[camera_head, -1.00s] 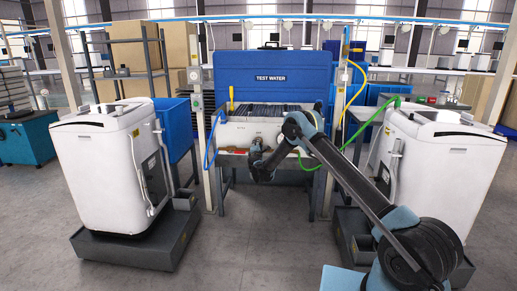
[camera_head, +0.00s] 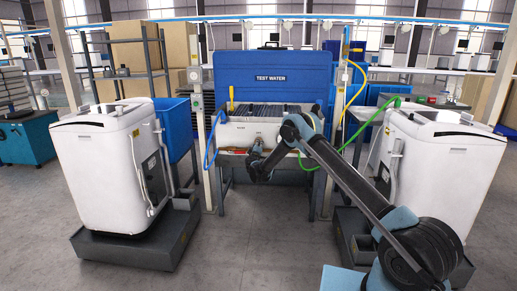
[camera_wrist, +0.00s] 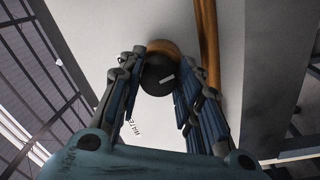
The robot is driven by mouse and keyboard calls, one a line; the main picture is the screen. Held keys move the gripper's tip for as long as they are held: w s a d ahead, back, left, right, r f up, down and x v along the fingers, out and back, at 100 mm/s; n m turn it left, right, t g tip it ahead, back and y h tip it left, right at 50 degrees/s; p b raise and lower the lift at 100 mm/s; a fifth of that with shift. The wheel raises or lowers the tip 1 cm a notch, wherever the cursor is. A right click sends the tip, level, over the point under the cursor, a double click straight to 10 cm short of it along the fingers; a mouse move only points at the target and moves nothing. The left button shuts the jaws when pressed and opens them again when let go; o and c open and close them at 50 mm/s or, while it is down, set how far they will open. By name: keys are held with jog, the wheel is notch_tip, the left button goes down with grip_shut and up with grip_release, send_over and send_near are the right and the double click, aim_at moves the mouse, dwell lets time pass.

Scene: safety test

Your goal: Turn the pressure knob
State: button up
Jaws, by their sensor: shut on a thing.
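The pressure knob (camera_wrist: 157,82) is a round black knob with a white mark on its face. It sits on a brass fitting (camera_wrist: 161,46) against a white surface in the wrist view. My gripper (camera_wrist: 157,84) has its two blue-lined fingers on either side of the knob, closed on it. In the head view my gripper (camera_head: 255,148) is at the front of the white unit (camera_head: 236,135) under the blue TEST WATER panel (camera_head: 258,78). The knob is too small and covered to make out there.
A brass pipe (camera_wrist: 208,45) runs close beside the right finger. A green hose (camera_head: 345,147) passes by my arm, and a blue hose (camera_head: 207,150) hangs at the left.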

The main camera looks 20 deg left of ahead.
jog(key=shift+w+d+f+m, duration=0.1)
jog(key=shift+w+d+m, duration=0.1)
jog(key=shift+m, duration=0.4)
jog(key=o, duration=1)
jog(key=shift+o, duration=0.2)
jog(key=shift+s+a, duration=0.1)
jog(key=r+v, duration=0.1)
jog(key=v, duration=1.1)
jog(key=shift+f, duration=0.5)
jog(key=shift+o, duration=0.2)
